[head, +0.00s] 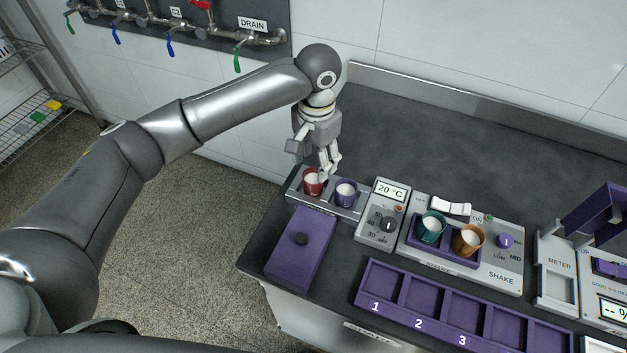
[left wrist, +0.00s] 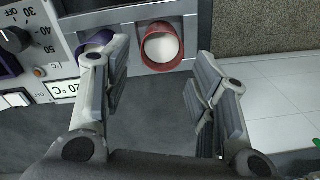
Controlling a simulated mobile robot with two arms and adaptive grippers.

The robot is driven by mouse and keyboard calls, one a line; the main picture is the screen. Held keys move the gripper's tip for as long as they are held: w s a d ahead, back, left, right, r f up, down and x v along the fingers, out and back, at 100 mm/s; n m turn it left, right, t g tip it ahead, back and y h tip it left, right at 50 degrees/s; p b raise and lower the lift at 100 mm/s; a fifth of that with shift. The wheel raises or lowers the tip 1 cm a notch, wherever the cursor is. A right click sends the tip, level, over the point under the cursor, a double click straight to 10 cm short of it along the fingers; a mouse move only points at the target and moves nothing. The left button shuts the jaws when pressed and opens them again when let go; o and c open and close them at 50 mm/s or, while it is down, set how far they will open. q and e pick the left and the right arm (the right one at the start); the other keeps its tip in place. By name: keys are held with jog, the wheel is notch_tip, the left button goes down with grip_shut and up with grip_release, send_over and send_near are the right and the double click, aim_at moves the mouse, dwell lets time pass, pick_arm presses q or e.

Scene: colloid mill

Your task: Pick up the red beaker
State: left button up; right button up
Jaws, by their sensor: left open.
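The red beaker (head: 312,184) stands upright with white contents in the left place of a grey holder at the counter's left end. In the left wrist view the red beaker (left wrist: 160,46) shows ahead, between the lines of the two fingers. My left gripper (head: 329,170) is open, just behind and slightly right of the beaker in the head view. In the left wrist view its fingers (left wrist: 160,92) are spread wide with nothing between them. My right gripper is in neither view.
A purple beaker (head: 346,192) stands close beside the red one, partly behind a finger in the left wrist view. A purple block (head: 300,247) with a dark knob lies in front. A heater panel (head: 384,215) and shaker (head: 493,262) with two beakers stand right. The counter behind is clear.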

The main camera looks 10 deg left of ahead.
aim_at(313, 176)
pick_arm(q)
jog(key=shift+f, duration=0.65)
jog(key=f, duration=0.2)
jog(key=f+p, duration=0.1)
jog(key=f, duration=0.2)
jog(key=shift+w+a+f, duration=0.1)
jog(key=shift+a, duration=0.1)
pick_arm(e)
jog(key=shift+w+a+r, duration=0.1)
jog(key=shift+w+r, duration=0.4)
pick_arm(q)
jog(key=shift+c, duration=0.4)
jog(key=c, duration=0.7)
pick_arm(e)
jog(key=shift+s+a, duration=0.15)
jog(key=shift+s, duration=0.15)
